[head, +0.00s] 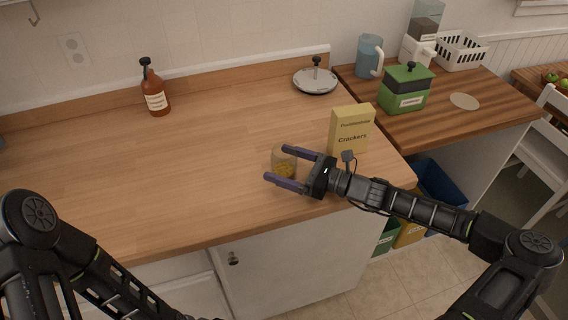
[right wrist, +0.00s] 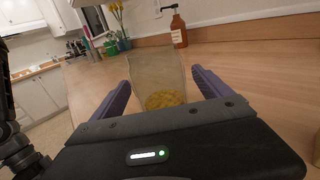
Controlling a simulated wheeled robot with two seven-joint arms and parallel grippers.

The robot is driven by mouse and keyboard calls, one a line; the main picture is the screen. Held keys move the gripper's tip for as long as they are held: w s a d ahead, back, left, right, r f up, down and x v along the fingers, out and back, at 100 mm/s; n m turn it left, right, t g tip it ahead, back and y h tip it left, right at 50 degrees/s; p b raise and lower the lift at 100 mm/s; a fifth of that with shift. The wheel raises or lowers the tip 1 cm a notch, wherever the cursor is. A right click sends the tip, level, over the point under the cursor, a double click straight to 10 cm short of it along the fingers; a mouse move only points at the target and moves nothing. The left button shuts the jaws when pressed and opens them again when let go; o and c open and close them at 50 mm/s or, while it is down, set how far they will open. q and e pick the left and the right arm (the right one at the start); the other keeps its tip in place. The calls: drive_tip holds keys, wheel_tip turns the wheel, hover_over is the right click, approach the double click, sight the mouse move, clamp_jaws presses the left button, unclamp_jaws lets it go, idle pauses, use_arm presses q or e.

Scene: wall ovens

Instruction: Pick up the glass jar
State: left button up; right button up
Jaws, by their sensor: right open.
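The glass jar (head: 284,158) stands upright on the wooden counter, clear-walled with yellow contents in its lower part. My right gripper (head: 276,164) is open, with one purple finger on each side of the jar. In the right wrist view the jar (right wrist: 158,80) stands between the two fingers of the gripper (right wrist: 158,88). Whether either finger touches the glass I cannot tell. The jar's base is hidden behind the gripper body in the wrist view. My left arm shows at the lower left of the head view, but its gripper is not in view.
A yellow cracker box (head: 350,130) stands just behind my right gripper. A brown pump bottle (head: 156,94) and a round lid with a knob (head: 315,82) are farther back. A green canister (head: 404,92) stands on the right counter.

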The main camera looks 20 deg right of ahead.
drive_tip(key=c, duration=1.6)
drive_tip(key=shift+r, duration=0.1)
wheel_tip(320, 180, up, 10)
drive_tip(key=shift+f+b, duration=0.1)
drive_tip(key=shift+b, duration=0.4)
